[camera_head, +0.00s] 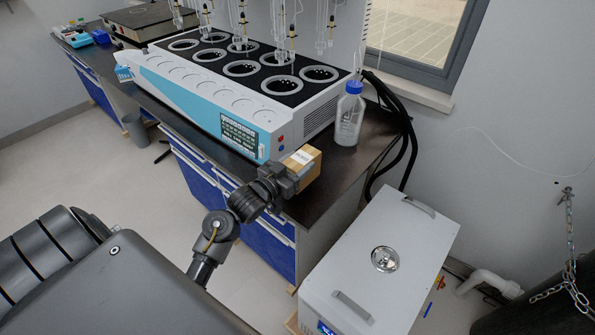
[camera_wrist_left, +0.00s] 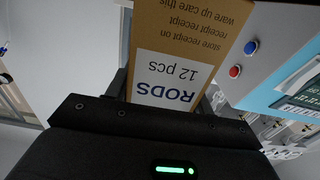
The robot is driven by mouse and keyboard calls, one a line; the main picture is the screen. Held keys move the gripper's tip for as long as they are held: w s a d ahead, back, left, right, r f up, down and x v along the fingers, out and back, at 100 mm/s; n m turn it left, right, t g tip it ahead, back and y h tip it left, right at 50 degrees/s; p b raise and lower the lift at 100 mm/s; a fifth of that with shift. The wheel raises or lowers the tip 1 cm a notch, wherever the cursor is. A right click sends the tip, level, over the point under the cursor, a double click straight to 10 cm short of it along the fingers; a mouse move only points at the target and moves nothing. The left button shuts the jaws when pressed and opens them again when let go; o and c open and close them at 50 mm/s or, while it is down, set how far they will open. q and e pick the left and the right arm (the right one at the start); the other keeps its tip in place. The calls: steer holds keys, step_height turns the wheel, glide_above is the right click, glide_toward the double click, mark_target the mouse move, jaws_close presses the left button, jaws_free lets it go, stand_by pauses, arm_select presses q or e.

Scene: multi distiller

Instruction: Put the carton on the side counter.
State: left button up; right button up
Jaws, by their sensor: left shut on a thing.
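The carton (camera_head: 303,161) is a small brown cardboard box with a white label. In the left wrist view the carton (camera_wrist_left: 180,60) shows upside-down print reading "RODS 12 pcs". My left gripper (camera_head: 292,174) is shut on the carton, at the front edge of the dark counter (camera_head: 335,180), just right of the distiller's front corner. I cannot tell whether the carton touches the counter top. My right gripper is not in view.
The multi distiller (camera_head: 235,85) with several round wells fills most of the counter. A clear bottle with a blue cap (camera_head: 348,118) stands behind the carton. A white chiller box (camera_head: 380,262) stands on the floor at right. Black hoses (camera_head: 405,130) hang at the counter's right end.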

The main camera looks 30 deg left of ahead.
arm_select(q)
steer(key=shift+w+a+f+p, duration=0.15)
steer(key=shift+f+p, duration=0.15)
steer(key=shift+f, duration=1.45)
steer(key=shift+f, duration=0.15)
steer(key=o, duration=1.1)
steer(key=shift+o, duration=0.2)
